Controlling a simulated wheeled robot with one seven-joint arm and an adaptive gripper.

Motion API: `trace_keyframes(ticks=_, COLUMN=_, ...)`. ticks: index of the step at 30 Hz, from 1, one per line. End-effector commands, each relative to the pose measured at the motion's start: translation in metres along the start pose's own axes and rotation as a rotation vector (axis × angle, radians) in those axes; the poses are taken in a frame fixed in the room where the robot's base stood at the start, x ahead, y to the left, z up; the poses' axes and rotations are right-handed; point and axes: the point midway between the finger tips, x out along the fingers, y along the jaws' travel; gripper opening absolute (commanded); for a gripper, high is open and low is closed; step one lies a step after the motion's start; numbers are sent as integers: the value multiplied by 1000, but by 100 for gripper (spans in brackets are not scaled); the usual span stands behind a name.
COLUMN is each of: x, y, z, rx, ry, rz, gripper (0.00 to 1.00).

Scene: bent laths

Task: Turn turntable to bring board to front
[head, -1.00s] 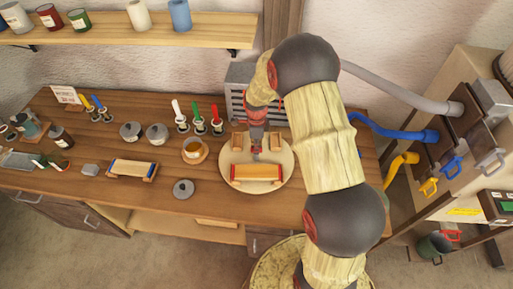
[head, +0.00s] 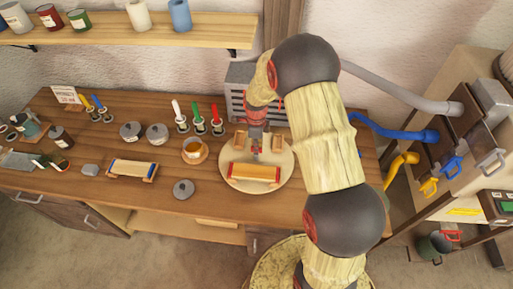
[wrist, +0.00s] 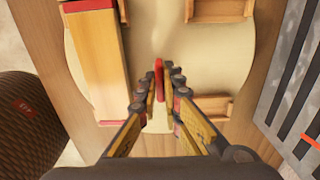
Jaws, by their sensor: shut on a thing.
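The round pale turntable (head: 286,167) sits on the workbench; its bare top also shows in the wrist view (wrist: 235,62). A wooden board with red ends (head: 254,173) lies on its near side, slightly slanted, and shows at the left of the wrist view (wrist: 97,62). My gripper (head: 256,153) is low over the middle of the turntable. In the wrist view its fingers (wrist: 159,88) are closed around a narrow red upright piece (wrist: 158,70). The arm hides part of the disc's right side.
A blue-ended wooden piece (head: 132,169) lies farther left. A grey slatted box (head: 238,95) stands close behind. The bench's front edge is close in front.

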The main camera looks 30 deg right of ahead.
Motion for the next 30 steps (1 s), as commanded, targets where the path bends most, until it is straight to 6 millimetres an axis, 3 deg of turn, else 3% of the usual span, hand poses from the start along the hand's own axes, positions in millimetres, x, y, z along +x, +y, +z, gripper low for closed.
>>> trace_keyframes(ticks=10, x=-1, y=-1, z=0, rx=1, ry=-1, rz=-2, gripper=26)
trace_keyframes(ticks=20, x=-2, y=-1, z=0, rx=1, ry=-1, rz=-1, gripper=26)
trace_keyframes(ticks=25, x=-21, y=-1, z=1, rx=1, ry=-2, rz=-3, gripper=26)
trace_keyframes(ticks=30, x=-56, y=-1, z=1, rx=1, ry=-2, rz=-5, gripper=26)
